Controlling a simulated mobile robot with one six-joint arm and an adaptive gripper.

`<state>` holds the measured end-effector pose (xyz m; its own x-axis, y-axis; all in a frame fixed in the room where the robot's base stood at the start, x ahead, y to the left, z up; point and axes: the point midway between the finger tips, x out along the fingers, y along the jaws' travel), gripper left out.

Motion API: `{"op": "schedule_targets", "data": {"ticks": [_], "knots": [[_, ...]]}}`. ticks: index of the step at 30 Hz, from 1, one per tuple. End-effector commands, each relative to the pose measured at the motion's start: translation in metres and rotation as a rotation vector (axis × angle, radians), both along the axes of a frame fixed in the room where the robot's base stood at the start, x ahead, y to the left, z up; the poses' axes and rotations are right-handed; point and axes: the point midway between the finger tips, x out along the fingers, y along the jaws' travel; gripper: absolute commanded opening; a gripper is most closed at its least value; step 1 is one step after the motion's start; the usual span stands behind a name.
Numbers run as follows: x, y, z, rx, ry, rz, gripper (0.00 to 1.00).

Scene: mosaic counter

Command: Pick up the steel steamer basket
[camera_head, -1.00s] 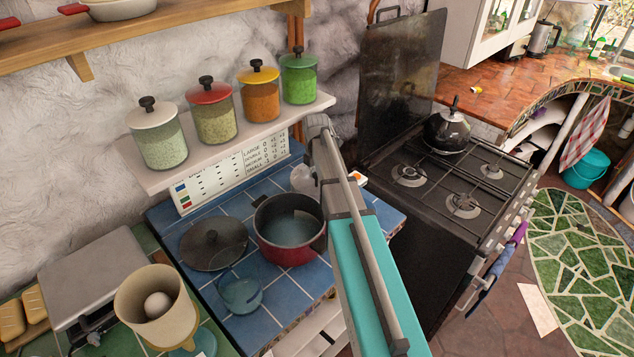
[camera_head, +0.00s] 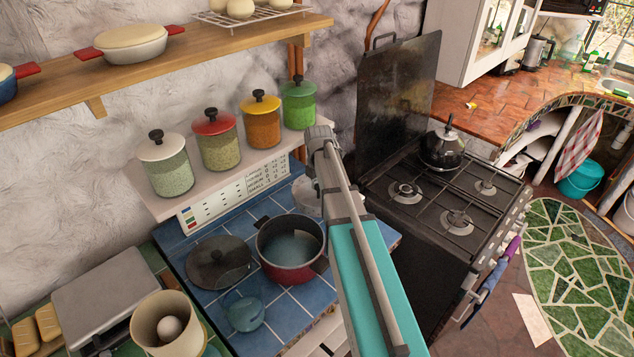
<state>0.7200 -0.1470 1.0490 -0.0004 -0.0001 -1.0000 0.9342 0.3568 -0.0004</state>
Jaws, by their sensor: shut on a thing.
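I cannot make out the steel steamer basket for certain in the head view. My arm rises from the bottom edge over the blue-tiled counter (camera_head: 222,312) and ends in grey joints above its back right part. The arm hides what is behind it, and my gripper's fingers are not visible. A pale grey rounded thing (camera_head: 307,197) stands just left of the arm, partly covered by it; I cannot tell what it is.
A red pot (camera_head: 284,271), a dark lid (camera_head: 218,262) and a small blue vessel (camera_head: 244,314) crowd the counter. Several jars stand on the shelf (camera_head: 160,211) behind. Right of my arm is the black stove (camera_head: 425,215) with a kettle (camera_head: 441,149). A cream container (camera_head: 162,338) stands lower left.

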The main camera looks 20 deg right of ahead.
Motion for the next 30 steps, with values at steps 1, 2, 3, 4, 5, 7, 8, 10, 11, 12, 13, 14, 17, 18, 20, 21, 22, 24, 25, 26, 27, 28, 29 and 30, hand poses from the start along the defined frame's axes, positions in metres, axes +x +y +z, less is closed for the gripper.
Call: {"op": "schedule_targets", "data": {"ticks": [1, 2, 3, 4, 5, 7, 8, 10, 11, 12, 13, 14, 17, 18, 20, 21, 22, 24, 25, 26, 27, 28, 29, 30], "knots": [[-0.008, 0.001, 0.013, 0.000, 0.000, 0.000, 0.00], [-0.011, 0.001, 0.016, 0.000, 0.000, 0.000, 0.00], [-0.015, 0.002, 0.021, 0.000, 0.000, 0.000, 0.00], [-0.017, 0.002, 0.024, 0.000, 0.000, 0.000, 0.00], [-0.020, 0.002, 0.028, 0.000, 0.000, 0.000, 0.00], [-0.039, 0.004, 0.033, 0.000, 0.000, -0.001, 0.00], [-0.045, 0.005, 0.036, 0.000, 0.000, -0.001, 0.00], [-0.059, 0.006, 0.042, 0.000, 0.000, -0.001, 0.00], [-0.064, 0.007, 0.044, 0.000, 0.000, -0.001, 0.00], [-0.070, 0.007, 0.047, 0.000, 0.000, 0.000, 0.00], [-0.075, 0.008, 0.048, 0.000, 0.000, 0.000, 0.00], [-0.079, 0.008, 0.050, 0.000, 0.000, 0.000, 0.00], [-0.091, 0.010, 0.055, 0.000, 0.000, 0.001, 0.00], [-0.094, 0.010, 0.057, 0.000, 0.000, 0.001, 0.00], [-0.099, 0.010, 0.058, 0.000, 0.000, 0.001, 0.00], [-0.101, 0.010, 0.059, 0.000, 0.000, 0.001, 0.00], [-0.103, 0.011, 0.060, 0.000, 0.000, 0.001, 0.00], [-0.105, 0.011, 0.060, 0.000, 0.000, 0.001, 0.00], [-0.106, 0.011, 0.061, 0.000, 0.000, 0.001, 0.00], [-0.106, 0.011, 0.061, 0.000, 0.000, 0.001, 0.00], [-0.107, 0.011, 0.061, 0.000, 0.000, 0.001, 0.00], [-0.107, 0.011, 0.061, 0.000, 0.000, 0.001, 0.00], [-0.107, 0.011, 0.061, 0.000, 0.000, 0.001, 0.00], [-0.107, 0.011, 0.061, 0.000, 0.000, 0.001, 0.00]]}}
